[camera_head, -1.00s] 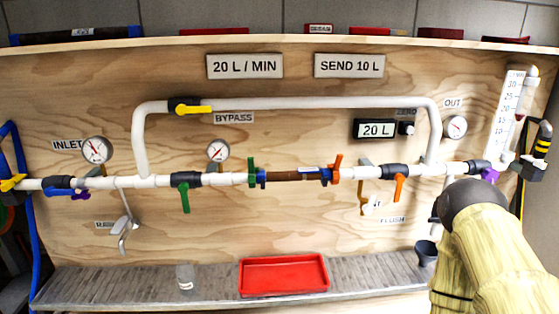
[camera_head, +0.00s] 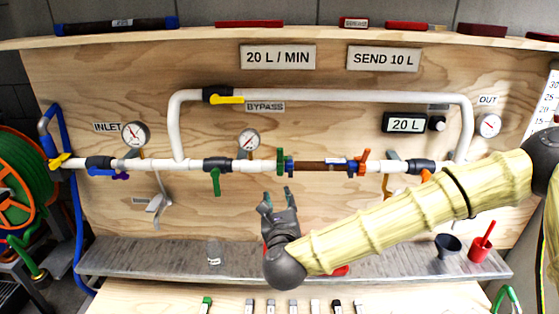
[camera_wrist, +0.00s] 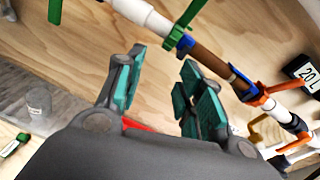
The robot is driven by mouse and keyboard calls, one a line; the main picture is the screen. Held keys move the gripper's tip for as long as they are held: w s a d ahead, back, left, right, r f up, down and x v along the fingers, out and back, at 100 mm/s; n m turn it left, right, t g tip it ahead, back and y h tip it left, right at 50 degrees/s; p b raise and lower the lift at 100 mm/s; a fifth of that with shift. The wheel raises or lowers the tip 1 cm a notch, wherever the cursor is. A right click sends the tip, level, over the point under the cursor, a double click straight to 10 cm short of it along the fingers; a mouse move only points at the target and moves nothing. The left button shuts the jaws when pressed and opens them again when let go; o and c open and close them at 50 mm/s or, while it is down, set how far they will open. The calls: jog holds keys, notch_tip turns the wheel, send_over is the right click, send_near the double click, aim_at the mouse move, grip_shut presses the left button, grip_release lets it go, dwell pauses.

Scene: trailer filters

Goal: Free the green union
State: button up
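The green union (camera_head: 281,161) is a green ring with wing tabs on the white pipe, at the left end of the brown filter (camera_head: 322,166). It also shows at the top of the wrist view (camera_wrist: 180,29). An orange union (camera_head: 364,161) sits at the filter's right end. My gripper (camera_head: 277,197) is below the green union, apart from the pipe. Its teal-padded fingers (camera_wrist: 157,88) stand apart with nothing between them. My arm hides most of the red tray and part of the pipework at the right.
A green-handled valve (camera_head: 215,180) hangs left of the green union. The bypass pipe (camera_head: 340,97) runs above. A clear jar (camera_head: 214,252), a dark funnel cup (camera_head: 448,246) and a red cup (camera_head: 481,250) stand on the grey shelf. Several small items line the front bench.

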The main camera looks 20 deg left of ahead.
aim_at(280, 155)
notch_tip(280, 155, up, 7)
jog(key=w+m+t, duration=0.2)
jog(key=m, duration=0.2)
jog(key=shift+h, duration=0.4)
jog(key=p+x, duration=0.4)
jog(key=x, duration=0.6)
jog(key=shift+w+a, duration=0.1)
jog(key=shift+a, duration=0.15)
jog(key=shift+c, duration=0.5)
grip_shut()
